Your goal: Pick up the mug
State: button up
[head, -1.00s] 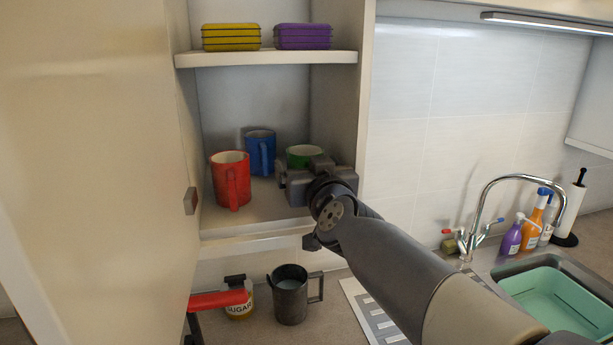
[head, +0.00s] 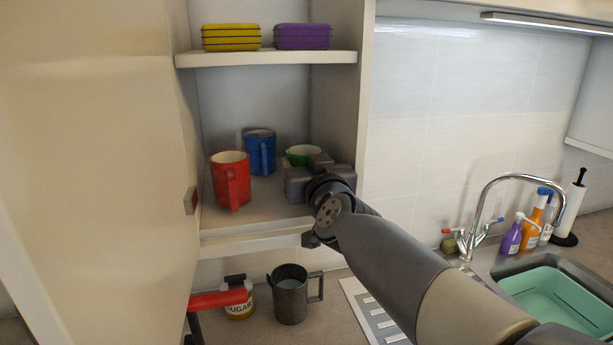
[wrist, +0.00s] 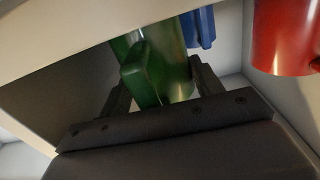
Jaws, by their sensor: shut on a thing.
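A green mug (head: 303,153) stands on the lower cabinet shelf, at the right. My gripper (head: 308,178) is in front of it and hides most of its body in the head view. In the wrist view, the green mug (wrist: 168,60) sits between the two dark fingers of my gripper (wrist: 157,65), with its handle toward the palm. My gripper is shut on the green mug. A blue mug (head: 260,152) stands behind and to the left. A red mug (head: 230,182) stands at the front left of the same shelf.
The open cabinet door (head: 95,170) stands at the left. The upper shelf (head: 265,58) holds yellow and purple stacked boxes. The cabinet's right wall (head: 345,110) is close beside my gripper. A dark metal mug (head: 290,298) and a sugar jar (head: 238,305) stand on the counter below.

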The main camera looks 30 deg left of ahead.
jog(key=shift+r, duration=0.15)
jog(key=shift+c, duration=0.2)
jog(key=shift+s+d+r+p, duration=0.1)
jog(key=shift+s+r+p, duration=0.05)
jog(key=shift+r+p, duration=0.3)
notch_tip(320, 180, up, 5)
jog(key=p, duration=0.4)
jog(key=v, duration=1.9)
jog(key=shift+s+d+r+b, duration=0.25)
jog(key=shift+r+b, duration=0.05)
jog(key=shift+r, duration=0.1)
